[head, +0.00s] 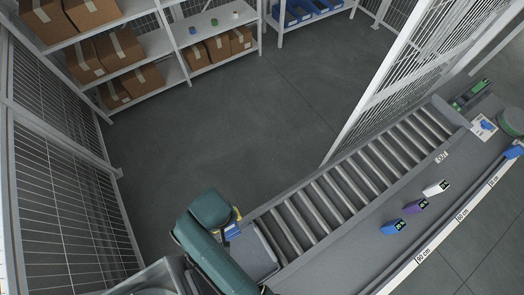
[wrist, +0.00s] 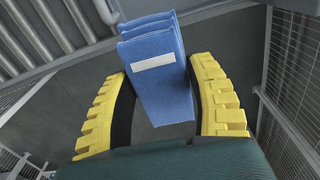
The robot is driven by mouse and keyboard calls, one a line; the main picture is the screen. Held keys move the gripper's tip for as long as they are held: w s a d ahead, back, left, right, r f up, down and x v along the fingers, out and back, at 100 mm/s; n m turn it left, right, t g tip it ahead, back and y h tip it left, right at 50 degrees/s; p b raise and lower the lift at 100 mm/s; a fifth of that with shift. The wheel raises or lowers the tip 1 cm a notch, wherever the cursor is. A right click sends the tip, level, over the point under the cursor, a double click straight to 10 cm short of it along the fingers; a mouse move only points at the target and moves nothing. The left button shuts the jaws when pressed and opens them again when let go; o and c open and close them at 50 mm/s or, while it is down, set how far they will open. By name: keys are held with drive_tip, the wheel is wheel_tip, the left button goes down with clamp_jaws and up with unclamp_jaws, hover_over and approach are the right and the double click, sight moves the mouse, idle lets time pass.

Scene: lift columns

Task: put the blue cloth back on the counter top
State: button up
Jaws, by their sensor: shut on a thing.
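The blue cloth (wrist: 160,88) is folded in layers and has a white strip on its front. It sits between the two yellow-padded fingers of my gripper (wrist: 158,75), which is shut on it. In the head view a small part of the blue cloth (head: 232,231) shows at the end of my green arm, by my gripper (head: 236,222). My gripper is at the near left end of the roller conveyor, and the arm hides part of it. The grey counter top (head: 345,262) runs along the right of the conveyor.
Blue (head: 393,227), purple (head: 415,206) and white (head: 436,188) boxes stand on the counter by the marked edge strip (head: 455,222). The roller conveyor (head: 340,190) lies alongside. A mesh fence (head: 415,65) rises behind it. Shelves with cartons (head: 118,48) stand at back left. Bare counter shows nearer me.

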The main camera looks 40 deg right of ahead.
drive_tip(key=s+d+f+m+b, duration=0.35)
drive_tip(key=s+d+m, duration=0.2)
drive_tip(key=d, duration=0.65)
drive_tip(key=m+b, duration=0.9)
drive_tip(key=m, duration=0.3)
hover_over(338, 268)
wheel_tip(338, 268, down, 12)
wheel_tip(338, 268, down, 9)
drive_tip(key=shift+f+b, duration=0.1)
drive_tip(key=shift+b, duration=0.3)
drive_tip(key=shift+f, duration=0.35)
drive_tip(key=o, duration=1.1)
drive_tip(key=shift+f, duration=0.1)
